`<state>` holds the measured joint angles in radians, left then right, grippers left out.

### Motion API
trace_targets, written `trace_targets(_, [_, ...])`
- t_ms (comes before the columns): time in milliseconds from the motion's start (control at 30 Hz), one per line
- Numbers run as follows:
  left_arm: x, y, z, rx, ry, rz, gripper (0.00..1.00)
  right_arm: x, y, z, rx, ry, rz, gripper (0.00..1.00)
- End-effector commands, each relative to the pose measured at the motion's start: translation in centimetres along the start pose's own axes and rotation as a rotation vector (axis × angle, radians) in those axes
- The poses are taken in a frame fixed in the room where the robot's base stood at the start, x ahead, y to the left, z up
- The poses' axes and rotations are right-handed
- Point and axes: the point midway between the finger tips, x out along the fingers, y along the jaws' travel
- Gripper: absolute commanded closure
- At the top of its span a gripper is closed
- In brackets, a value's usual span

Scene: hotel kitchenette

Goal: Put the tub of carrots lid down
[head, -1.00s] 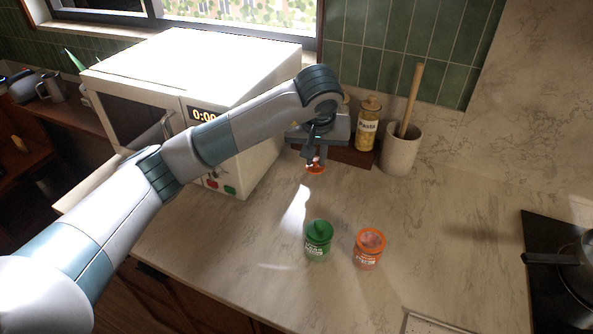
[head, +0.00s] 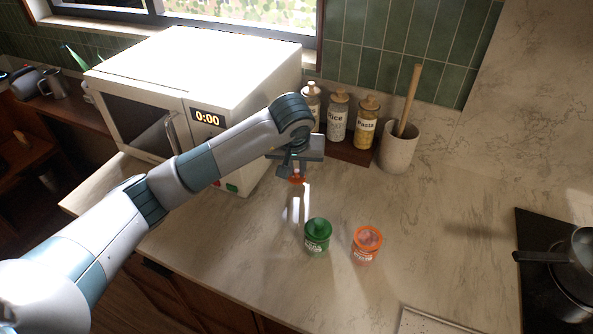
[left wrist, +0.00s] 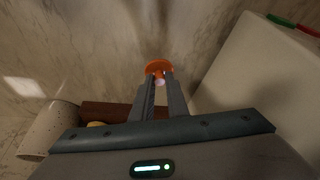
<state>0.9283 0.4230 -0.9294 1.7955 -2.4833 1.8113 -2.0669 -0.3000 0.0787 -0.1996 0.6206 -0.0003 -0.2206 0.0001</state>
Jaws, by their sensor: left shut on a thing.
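The orange tub (head: 366,248), which I take for the tub of carrots, stands upright on the counter with its top open; its label is too small to read. My left gripper (head: 297,174) is shut on a small orange lid (head: 297,181), held above the counter in front of the microwave, behind and left of the tub. In the left wrist view, the lid (left wrist: 159,66) sits at the fingertips (left wrist: 160,80), its knob between them. My right gripper is not in view.
A white microwave (head: 245,70) stands at the back left. A wooden rack (head: 345,153) with several jars and a utensil pot (head: 398,152) stand along the back wall. A black hob (head: 535,285) with a pan is at the right. The counter around the tubs is mostly clear.

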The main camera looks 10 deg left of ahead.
Motion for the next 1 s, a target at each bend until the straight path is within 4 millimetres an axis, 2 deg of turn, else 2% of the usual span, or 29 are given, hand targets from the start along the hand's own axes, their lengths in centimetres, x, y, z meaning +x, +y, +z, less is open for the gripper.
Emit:
trace_targets(33, [0.3, 0.0, 0.2, 0.000, -0.005, 0.000, 1.00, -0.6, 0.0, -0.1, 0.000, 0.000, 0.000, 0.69])
trace_targets(200, [1.6, 0.0, 0.7, -0.001, -0.001, 0.000, 1.00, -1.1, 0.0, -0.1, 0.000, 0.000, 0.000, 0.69])
trace_targets(667, [2.1, 0.0, 0.9, 0.000, 0.001, 0.000, 1.00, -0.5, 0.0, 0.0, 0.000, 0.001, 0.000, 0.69])
trace_targets(700, [2.1, 0.0, 0.8, 0.001, 0.001, 0.000, 0.82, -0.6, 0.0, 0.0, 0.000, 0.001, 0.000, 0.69])
trace_targets(767, [2.0, 0.0, 0.8, 0.000, 0.000, 0.001, 0.68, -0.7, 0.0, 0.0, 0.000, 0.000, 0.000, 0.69])
trace_targets(1000, [2.0, 0.0, 0.8, 0.000, 0.000, 0.001, 0.68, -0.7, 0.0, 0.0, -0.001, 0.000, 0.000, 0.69])
